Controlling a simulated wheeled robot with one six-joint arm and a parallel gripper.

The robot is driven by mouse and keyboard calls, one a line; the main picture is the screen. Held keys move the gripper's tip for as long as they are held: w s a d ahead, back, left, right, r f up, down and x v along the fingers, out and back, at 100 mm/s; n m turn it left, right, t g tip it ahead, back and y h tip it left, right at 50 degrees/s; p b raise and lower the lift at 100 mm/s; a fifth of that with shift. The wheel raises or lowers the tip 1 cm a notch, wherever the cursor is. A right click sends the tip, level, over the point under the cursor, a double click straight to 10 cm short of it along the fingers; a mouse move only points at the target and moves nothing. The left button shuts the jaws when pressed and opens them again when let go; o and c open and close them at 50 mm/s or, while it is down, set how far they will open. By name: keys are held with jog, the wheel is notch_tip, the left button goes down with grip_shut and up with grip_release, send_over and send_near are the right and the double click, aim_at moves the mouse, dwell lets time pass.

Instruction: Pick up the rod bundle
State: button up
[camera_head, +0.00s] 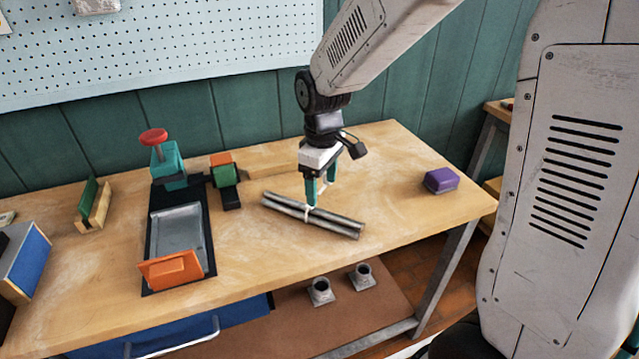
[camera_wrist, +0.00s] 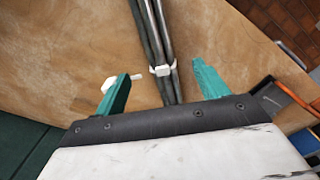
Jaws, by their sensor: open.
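The rod bundle (camera_head: 340,222) is several grey metal rods lying on the wooden workbench, tied with a white band near the middle. In the wrist view the rod bundle (camera_wrist: 153,35) runs up and away between the two fingers, with the white band just beyond the fingertips. My gripper (camera_head: 320,202) is over the bundle, pointing down, with its teal fingers apart. In the wrist view my gripper (camera_wrist: 165,78) is open, with a finger on each side of the bundle and a gap on both sides. The head view does not show whether the fingers touch the bench.
A purple block (camera_head: 440,180) lies to the right. A black fixture with a grey tray (camera_head: 178,236), an orange block (camera_head: 170,270) and a red-knobbed teal clamp (camera_head: 168,162) stands to the left. Two grey flanged cups (camera_head: 320,291) stand on the lower shelf. Bench around the bundle is clear.

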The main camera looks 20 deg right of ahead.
aim_at(319, 209)
jog(key=shift+w+a+f, duration=0.15)
jog(key=shift+w+f, duration=0.25)
jog(key=shift+f, duration=0.1)
jog(key=shift+f, duration=0.1)
notch_tip(319, 209, down, 8)
jog(key=shift+r, duration=0.2)
